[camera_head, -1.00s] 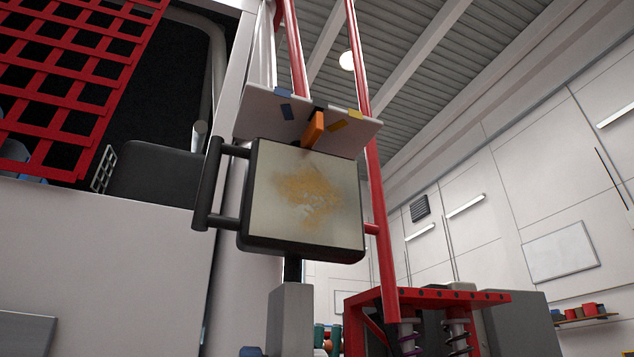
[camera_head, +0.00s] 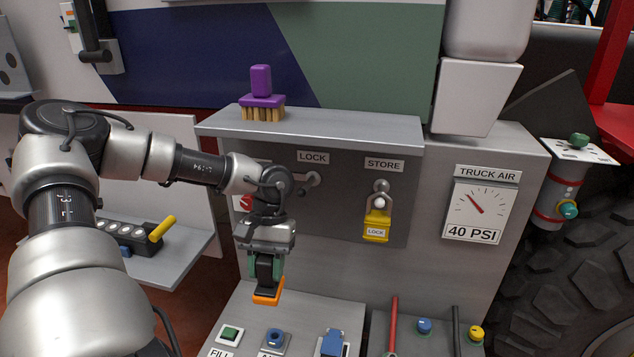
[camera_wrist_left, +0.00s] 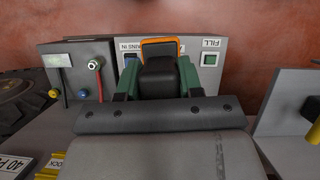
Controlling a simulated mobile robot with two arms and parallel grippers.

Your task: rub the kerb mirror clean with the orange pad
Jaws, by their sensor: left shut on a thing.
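My left gripper (camera_head: 266,276) hangs fingers-down in front of the grey cabinet in the head view. Its green-sided fingers are shut on a dark block with an orange pad (camera_head: 267,298) at its lower end. In the left wrist view the orange pad (camera_wrist_left: 160,42) shows as an orange edge beyond the dark block, between the fingers (camera_wrist_left: 158,78). The pad is above the sloped button panel; whether it touches the panel is unclear. The kerb mirror is not in view now. My right gripper is not in view.
A purple brush (camera_head: 262,95) stands on the cabinet shelf (camera_head: 330,128). A yellow padlock (camera_head: 376,226) hangs under the STORE label. A pressure gauge (camera_head: 478,210) is at the right. The button panel (camera_head: 300,310) carries a green button (camera_head: 229,333) and several other controls.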

